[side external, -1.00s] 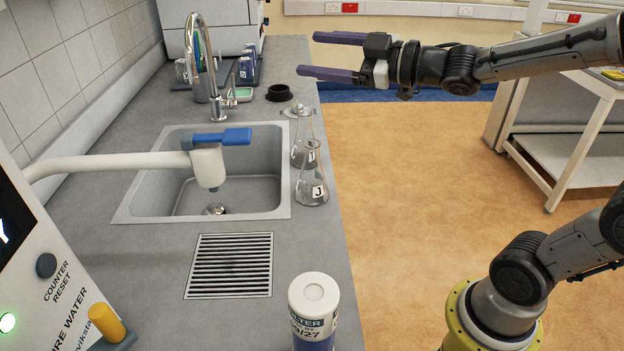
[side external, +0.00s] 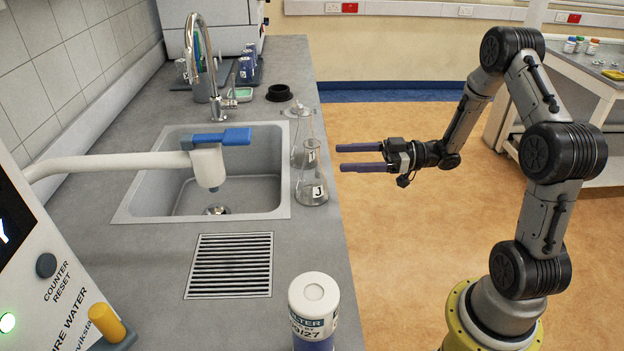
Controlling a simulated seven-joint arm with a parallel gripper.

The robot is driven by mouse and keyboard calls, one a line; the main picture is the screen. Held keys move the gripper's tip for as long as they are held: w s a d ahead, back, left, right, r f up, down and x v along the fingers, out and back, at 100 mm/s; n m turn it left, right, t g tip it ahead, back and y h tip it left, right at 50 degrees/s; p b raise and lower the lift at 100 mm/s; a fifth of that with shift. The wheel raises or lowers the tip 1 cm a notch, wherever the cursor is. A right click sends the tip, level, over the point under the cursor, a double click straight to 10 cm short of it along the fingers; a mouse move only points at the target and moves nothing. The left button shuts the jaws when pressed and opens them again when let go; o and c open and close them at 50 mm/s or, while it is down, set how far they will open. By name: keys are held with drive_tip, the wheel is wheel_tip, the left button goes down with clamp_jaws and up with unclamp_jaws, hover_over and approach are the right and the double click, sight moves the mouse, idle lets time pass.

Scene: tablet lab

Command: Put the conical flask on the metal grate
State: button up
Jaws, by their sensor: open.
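Two clear glass conical flasks with "J" labels stand upright on the grey counter, right of the sink. The nearer flask (side external: 312,188) stands just in front of the farther flask (side external: 309,150), and they overlap in the picture. The metal grate (side external: 230,266) is a slatted panel set in the counter in front of the sink, and nothing stands on it. My gripper (side external: 339,158) is open and empty, its purple fingers pointing left toward the flasks. Its fingertips are a short gap to the right of the flasks, around the counter's right edge.
The sink (side external: 140,205) has a curved tap (side external: 192,55) behind it. A white spout with a blue handle (side external: 222,137) reaches over it. A white bottle (side external: 314,296) stands right of the grate. A black ring (side external: 279,92) lies behind the flasks.

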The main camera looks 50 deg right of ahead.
sight(306, 158)
drive_tip(key=x, duration=1.1)
drive_tip(key=shift+w+a, duration=0.2)
drive_tip(key=shift+w, duration=0.1)
clamp_jaws()
